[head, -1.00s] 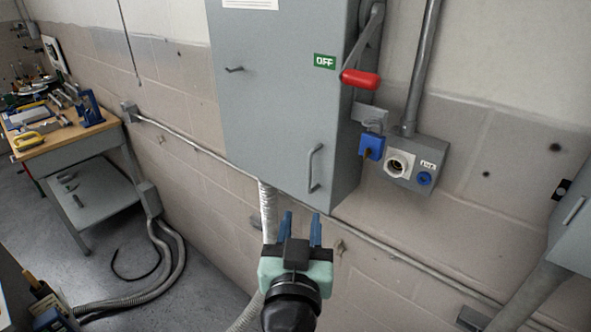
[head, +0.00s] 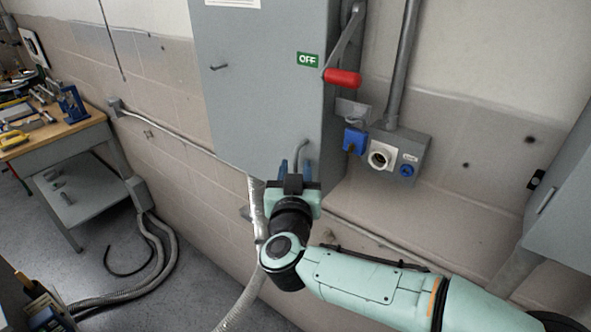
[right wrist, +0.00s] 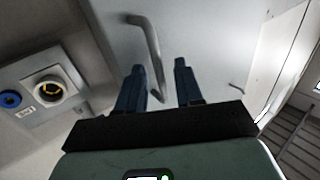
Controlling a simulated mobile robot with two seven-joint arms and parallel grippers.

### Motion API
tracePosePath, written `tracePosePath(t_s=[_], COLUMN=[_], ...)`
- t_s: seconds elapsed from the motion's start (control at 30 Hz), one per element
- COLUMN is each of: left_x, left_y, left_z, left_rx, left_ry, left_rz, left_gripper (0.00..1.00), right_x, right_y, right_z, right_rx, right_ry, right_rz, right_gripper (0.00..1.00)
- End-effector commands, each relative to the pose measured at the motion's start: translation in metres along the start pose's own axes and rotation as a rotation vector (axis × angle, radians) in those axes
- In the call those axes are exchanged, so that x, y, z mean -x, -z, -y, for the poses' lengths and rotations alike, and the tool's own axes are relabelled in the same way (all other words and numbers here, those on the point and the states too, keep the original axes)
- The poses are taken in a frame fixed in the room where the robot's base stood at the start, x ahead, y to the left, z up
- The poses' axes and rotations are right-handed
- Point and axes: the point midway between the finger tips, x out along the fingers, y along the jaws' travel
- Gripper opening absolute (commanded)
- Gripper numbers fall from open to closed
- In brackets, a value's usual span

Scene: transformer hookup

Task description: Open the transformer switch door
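The grey transformer switch box has a flat front door (head: 250,105), which looks shut. Its bent grey handle (head: 301,150) is near the door's lower right edge. My right gripper (head: 292,166) is just in front of the handle, its wrist hiding the box's lower edge. In the right wrist view its blue fingers (right wrist: 158,80) are apart, and the handle (right wrist: 150,45) reaches down between them. I cannot tell whether they touch it. The red-gripped switch lever (head: 342,77) is on the box's right side, beside a green OFF label (head: 308,60). My left gripper is out of view.
A blue padlock-like piece (head: 354,140) hangs right of the box, beside an outlet box (head: 418,150) with a white socket. Another grey cabinet (head: 565,215) is at the right edge.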

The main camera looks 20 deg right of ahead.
Motion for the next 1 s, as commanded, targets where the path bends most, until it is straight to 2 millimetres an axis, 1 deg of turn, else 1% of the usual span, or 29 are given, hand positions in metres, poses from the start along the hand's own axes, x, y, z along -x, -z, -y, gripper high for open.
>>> tracePosePath(t_s=[0.2,0.23,0.27,0.3,0.33,1.0], left_x=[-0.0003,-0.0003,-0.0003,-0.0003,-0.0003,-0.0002], left_y=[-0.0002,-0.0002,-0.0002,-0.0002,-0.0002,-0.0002], left_z=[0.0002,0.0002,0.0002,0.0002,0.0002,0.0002], left_rx=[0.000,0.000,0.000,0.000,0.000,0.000], left_ry=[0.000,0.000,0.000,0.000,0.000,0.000], left_rz=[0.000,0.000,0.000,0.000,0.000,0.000], left_gripper=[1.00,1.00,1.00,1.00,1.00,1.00], right_x=[-0.0003,-0.0003,-0.0002,-0.0002,-0.0001,0.0000], right_y=[-0.0006,-0.0005,-0.0005,-0.0005,-0.0005,-0.0002], right_z=[-0.0002,-0.0002,-0.0002,-0.0002,-0.0002,-0.0003], right_rx=[0.000,0.000,0.000,0.000,0.000,0.000], right_ry=[0.000,0.000,0.000,0.000,0.000,-0.001], right_rz=[0.000,0.000,0.000,0.000,0.000,0.000], right_gripper=[0.36,0.29,0.19,0.06,0.00,0.00])
